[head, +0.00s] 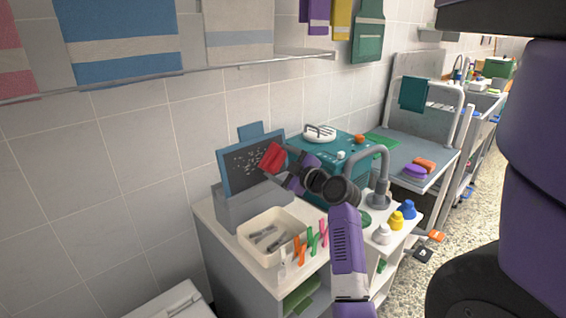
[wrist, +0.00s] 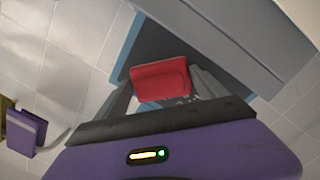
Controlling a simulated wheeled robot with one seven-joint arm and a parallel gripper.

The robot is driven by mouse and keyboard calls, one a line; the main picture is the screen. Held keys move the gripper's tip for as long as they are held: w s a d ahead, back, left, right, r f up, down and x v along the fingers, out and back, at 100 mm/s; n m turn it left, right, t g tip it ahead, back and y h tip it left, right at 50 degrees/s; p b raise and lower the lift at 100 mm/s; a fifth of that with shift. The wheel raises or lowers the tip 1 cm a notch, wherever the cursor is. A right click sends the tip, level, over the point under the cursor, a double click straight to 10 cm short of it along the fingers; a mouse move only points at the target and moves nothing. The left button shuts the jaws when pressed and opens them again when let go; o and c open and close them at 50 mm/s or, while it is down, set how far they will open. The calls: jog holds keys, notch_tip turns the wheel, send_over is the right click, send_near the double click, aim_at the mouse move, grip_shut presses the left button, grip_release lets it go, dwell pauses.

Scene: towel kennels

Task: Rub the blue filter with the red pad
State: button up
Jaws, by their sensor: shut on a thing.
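The blue filter (head: 224,180) is a blue-framed panel with a dark, speckled face, standing tilted in a grey holder near the wall. My gripper (head: 281,166) is shut on the red pad (head: 271,157) and holds it in front of the filter's right part. In the wrist view the red pad (wrist: 160,80) sits between the two grey fingers, with the blue frame (wrist: 124,62) and dark face of the filter behind it. I cannot tell whether the pad touches the face. The pad and gripper hide part of the filter's right side.
A grey holder (head: 240,208) carries the filter. A cream bin (head: 250,240) with grey items and several coloured clips stand in front. A teal box (head: 335,150), a grey tap (head: 381,165) and several small bottles (head: 396,220) are to the right. Towels hang on a rail above.

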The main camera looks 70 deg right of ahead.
jog(key=shift+w+a, duration=0.45)
jog(key=shift+a, duration=0.15)
jog(key=shift+w+a, duration=0.4)
jog(key=shift+a, duration=0.2)
jog(key=shift+w+a+p, duration=0.35)
jog(key=shift+w+a, duration=0.5)
jog(key=shift+a, duration=0.6)
jog(key=shift+w+a+p, duration=0.35)
jog(key=shift+w+a, duration=0.5)
jog(key=shift+a, duration=0.55)
jog(key=shift+w+a+p, duration=0.35)
jog(key=shift+w+a, duration=0.5)
jog(key=shift+a, duration=0.6)
jog(key=shift+s, duration=0.15)
jog(key=shift+f+v, duration=0.1)
jog(key=shift+v, duration=1.35)
jog(key=shift+f+v, duration=0.15)
jog(key=shift+v, duration=1.3)
jog(key=shift+s+d, duration=0.15)
jog(key=v, duration=0.3)
jog(key=shift+b, duration=0.3)
